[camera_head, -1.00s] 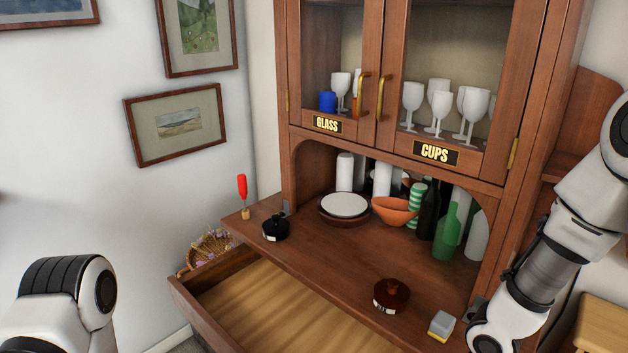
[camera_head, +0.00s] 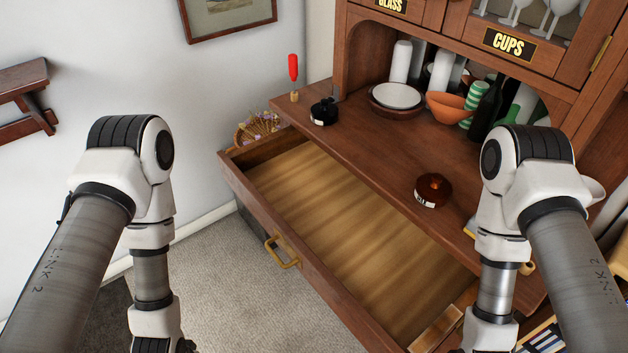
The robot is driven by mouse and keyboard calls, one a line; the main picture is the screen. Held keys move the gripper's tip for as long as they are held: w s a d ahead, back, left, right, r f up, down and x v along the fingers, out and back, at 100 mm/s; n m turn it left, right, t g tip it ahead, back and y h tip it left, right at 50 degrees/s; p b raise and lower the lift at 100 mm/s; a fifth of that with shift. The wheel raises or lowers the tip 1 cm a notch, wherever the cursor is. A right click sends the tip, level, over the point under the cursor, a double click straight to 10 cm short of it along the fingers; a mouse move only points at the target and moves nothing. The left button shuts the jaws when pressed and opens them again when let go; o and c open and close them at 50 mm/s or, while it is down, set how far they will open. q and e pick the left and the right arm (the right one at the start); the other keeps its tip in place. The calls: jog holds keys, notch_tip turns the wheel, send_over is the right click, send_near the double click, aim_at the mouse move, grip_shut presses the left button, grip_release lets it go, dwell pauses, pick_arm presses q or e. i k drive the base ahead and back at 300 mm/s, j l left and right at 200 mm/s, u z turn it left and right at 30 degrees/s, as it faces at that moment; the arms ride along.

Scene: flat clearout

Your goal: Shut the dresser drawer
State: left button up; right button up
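On the counter are a black jar (camera_head: 324,112), a brown round jar (camera_head: 433,190), a red-handled tool (camera_head: 293,75), plates (camera_head: 396,96), an orange bowl (camera_head: 449,108) and bottles. A wicker basket (camera_head: 262,127) sits behind the drawer's left end. Carpet (camera_head: 225,285) before the drawer is clear.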

aim_at(396, 289)
jog(key=j+z, duration=0.45)
jog(key=k+j+z, duration=0.1)
jog(key=z, duration=0.35)
jog(key=k+j, duration=0.05)
